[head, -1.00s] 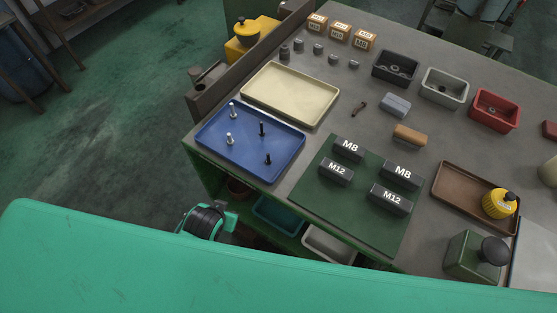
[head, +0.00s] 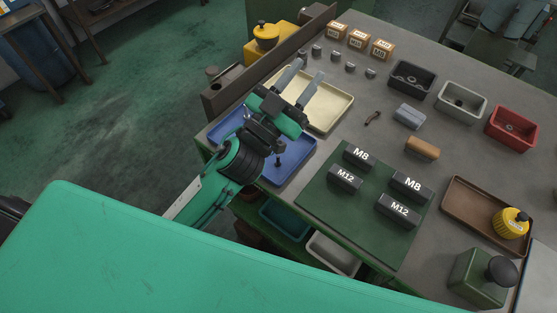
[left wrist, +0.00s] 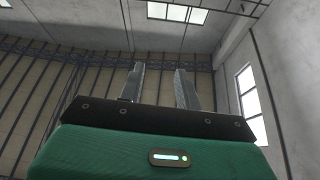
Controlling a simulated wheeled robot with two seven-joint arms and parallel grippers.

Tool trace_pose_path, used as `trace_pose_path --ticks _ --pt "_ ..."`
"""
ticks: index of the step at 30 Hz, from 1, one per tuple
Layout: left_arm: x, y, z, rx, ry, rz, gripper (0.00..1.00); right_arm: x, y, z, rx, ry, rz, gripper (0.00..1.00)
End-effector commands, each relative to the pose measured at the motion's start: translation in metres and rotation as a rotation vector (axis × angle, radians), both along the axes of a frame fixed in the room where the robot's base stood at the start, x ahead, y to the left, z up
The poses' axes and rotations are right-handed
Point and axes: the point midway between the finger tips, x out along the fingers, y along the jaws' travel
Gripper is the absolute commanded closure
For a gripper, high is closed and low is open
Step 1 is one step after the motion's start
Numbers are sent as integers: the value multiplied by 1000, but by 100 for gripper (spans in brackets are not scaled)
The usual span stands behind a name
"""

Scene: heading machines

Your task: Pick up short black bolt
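A blue tray (head: 299,160) lies at the table's left front corner, partly covered by my left arm. One black bolt (head: 278,161) stands in it, just beside my arm; I cannot tell whether it is the short one. The other black bolt and the silver bolts in the tray are hidden behind my arm and gripper. My left gripper (head: 305,77) is open and empty, raised above the trays with its fingers pointing away. In the left wrist view its two fingers (left wrist: 160,88) are apart, with only ceiling and wall behind. My right gripper is not in view.
A cream tray (head: 338,112) lies behind the blue one. A green mat (head: 330,204) with M8 and M12 blocks lies to the right. Dark, grey and red bins (head: 513,128) stand farther right. A raised ledge (head: 262,68) borders the table's left edge.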

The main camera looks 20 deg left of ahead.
Motion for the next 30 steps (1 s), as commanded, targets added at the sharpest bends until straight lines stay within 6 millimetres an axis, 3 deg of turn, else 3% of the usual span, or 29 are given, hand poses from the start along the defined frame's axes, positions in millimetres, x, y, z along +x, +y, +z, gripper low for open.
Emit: trace_pose_path --ticks 3,8,12,16,20,23,27,30 --pt "-17 -43 31 63 -181 -212 66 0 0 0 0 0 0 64" --pt "-50 -97 40 213 -342 -517 66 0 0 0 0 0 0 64" --pt "-77 -131 21 412 -396 -781 66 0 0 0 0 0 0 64" --pt "-92 -147 -15 649 -368 -995 66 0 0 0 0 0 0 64" --pt "-95 -144 -59 925 -260 -1158 66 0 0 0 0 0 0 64" --pt "-86 -128 -93 1152 -122 -1232 66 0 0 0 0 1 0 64" --pt "-62 -86 -131 1472 144 -1243 66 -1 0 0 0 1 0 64" --pt "-39 -47 -146 1675 366 -1179 66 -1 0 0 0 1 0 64"
